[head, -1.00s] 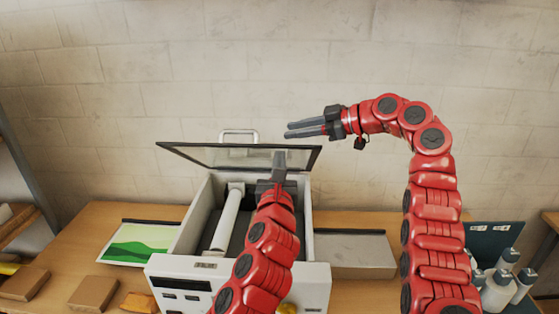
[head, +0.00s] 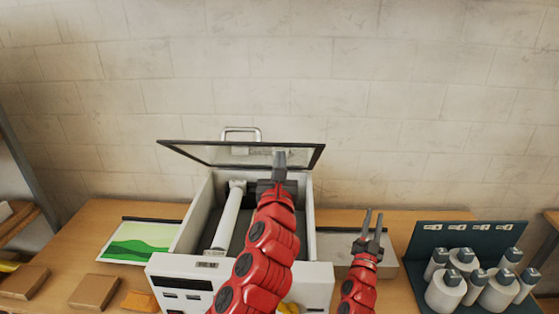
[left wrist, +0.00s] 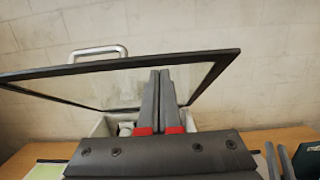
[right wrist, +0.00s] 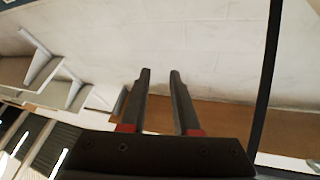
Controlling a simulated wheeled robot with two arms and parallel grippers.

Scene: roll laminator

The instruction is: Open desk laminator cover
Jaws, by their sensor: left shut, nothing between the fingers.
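The laminator (head: 322,285) stands on the table, a white box with an open top and a white roller (head: 229,215) inside. Its cover (head: 200,151), a dark-framed clear panel with a metal handle (head: 241,130), is raised and tilted above the rear of the box. It also fills much of the left wrist view (left wrist: 40,78). My left gripper (head: 280,155) is shut and empty, its fingertips in front of the cover; I cannot tell if they touch it. My right gripper (head: 373,213) is open and empty, to the right of the laminator, fingers pointing up.
A green picture sheet (head: 140,243) lies left of the laminator. Small boxes (head: 94,291) sit at the front left. A dark rack with several grey-capped white bottles (head: 446,290) stands at the right. A grey flat tray (head: 335,247) lies behind my right gripper.

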